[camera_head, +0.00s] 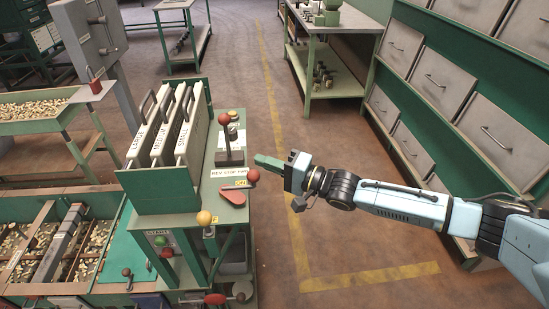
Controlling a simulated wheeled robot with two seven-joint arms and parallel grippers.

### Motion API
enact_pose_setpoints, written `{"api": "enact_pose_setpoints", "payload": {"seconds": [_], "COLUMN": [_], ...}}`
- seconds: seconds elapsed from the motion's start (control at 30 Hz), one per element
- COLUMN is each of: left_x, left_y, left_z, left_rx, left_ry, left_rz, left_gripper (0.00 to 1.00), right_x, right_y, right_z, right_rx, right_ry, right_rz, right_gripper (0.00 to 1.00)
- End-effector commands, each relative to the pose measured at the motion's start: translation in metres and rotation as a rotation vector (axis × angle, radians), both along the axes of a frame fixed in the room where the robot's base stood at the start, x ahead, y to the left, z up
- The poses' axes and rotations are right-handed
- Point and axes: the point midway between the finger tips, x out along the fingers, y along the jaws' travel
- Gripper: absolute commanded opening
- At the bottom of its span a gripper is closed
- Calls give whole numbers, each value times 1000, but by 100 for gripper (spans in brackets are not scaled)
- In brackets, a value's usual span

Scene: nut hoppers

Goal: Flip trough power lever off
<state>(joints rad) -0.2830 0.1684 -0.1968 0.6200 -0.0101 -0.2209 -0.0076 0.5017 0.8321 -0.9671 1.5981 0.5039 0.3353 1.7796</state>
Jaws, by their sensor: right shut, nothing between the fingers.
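My right gripper (268,163) reaches in from the right, shut and empty, with its fingers pointing left beside the green console (150,226). An upright lever with a dark red ball (224,118) stands on the console top, left of and beyond the fingertips. A red ball (253,175) sits at the console's right edge, just below the fingers; I cannot tell whether they touch. A red-handled lever (95,86) is on a small plate by the grey post at far left. No readable label shows which lever is the trough power one. My left gripper is not in view.
Hopper panels marked LARGE, MEDIUM and SMALL (186,137) stand on the console. A yellow knob (204,218) and red paddle (233,196) are near its front. Nut troughs (32,128) are at left, grey bins (440,75) at right. Floor between console and bins is clear.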

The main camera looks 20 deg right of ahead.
Motion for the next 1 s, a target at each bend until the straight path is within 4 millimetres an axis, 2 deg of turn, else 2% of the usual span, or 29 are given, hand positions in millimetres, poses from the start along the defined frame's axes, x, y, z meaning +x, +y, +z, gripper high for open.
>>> {"api": "enact_pose_setpoints", "payload": {"seconds": [0.23, 0.67, 1.0], "left_x": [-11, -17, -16], "left_y": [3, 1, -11], "left_z": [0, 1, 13], "left_rx": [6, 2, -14], "left_ry": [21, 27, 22], "left_rz": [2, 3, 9], "left_gripper": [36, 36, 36], "right_x": [-14, -16, -18], "right_y": [7, 8, 18], "right_z": [-3, -3, -2], "right_rx": [1, 1, 2], "right_ry": [1, 1, 2], "right_rz": [0, -2, -40], "right_gripper": [0, 0, 0]}}
